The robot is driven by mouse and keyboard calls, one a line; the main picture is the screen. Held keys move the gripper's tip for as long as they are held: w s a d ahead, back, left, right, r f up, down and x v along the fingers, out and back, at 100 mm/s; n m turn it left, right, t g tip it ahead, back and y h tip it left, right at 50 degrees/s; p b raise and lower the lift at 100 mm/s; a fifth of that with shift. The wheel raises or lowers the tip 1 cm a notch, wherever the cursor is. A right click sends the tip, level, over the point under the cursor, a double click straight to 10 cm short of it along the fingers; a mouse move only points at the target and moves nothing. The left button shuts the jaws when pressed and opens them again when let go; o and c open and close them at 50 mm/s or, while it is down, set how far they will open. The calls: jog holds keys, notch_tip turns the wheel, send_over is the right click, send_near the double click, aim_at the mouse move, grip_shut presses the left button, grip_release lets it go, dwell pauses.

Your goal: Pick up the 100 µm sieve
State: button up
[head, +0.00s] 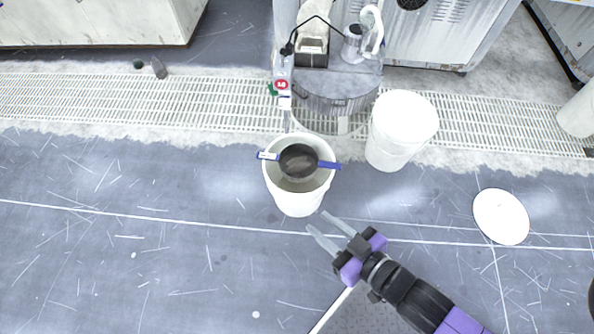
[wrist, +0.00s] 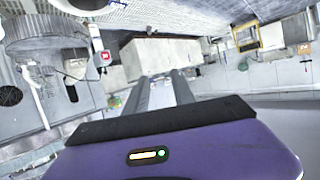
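A sieve (head: 298,158) with a dark round mesh and a blue handle (head: 329,164) lies across the mouth of a white bucket (head: 298,203) in the head view. A white tab shows on the sieve's left side. I cannot read a mesh size on it. My gripper (head: 316,222) is open and empty, just right of and nearer than the bucket, apart from the sieve. In the wrist view the two grey fingers (wrist: 160,92) stand apart with nothing between them. I cannot make out the sieve in the wrist view.
A white lidded bucket (head: 398,135) stands to the right, behind the sieve's bucket. A round grey drum (head: 335,97) with items on top stands behind. A white disc (head: 500,217) lies on the floor at right. The floor at left is clear.

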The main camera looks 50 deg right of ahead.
jog(key=w+d+f+m+h+b, duration=0.1)
jog(key=w+d+f+b, duration=0.1)
jog(key=w+f+b, duration=0.45)
jog(key=w+d+f+g+b, duration=0.1)
jog(key=w+f+b, duration=0.15)
jog(key=f, duration=0.75)
jog(key=w+d+f+m+h+b, duration=0.15)
jog(key=w+f+b, duration=0.3)
jog(key=f, duration=0.45)
jog(key=shift+w+d+f+m+g+h+b, duration=0.4)
jog(key=shift+w+d+f+b, duration=1.8)
jog(key=shift+w, duration=1.1)
jog(key=shift+w+d+f+m+g+h+b, duration=0.2)
jog(key=shift+w+d+f+h+b, duration=0.3)
jog(key=shift+w+d+f+b, duration=1.9)
jog(key=shift+w+d+f+m+g+h+b, duration=0.3)
jog(key=shift+w+d+f+b, duration=0.95)
jog(key=shift+w+d+f, duration=2.25)
jog(key=shift+w+a+r, duration=0.3)
jog(key=shift+w+a, duration=0.1)
jog(key=shift+a, duration=0.1)
jog(key=shift+w+a+r, duration=0.3)
jog(key=shift+w+a, duration=0.05)
jog(key=shift+a, duration=0.15)
grip_shut()
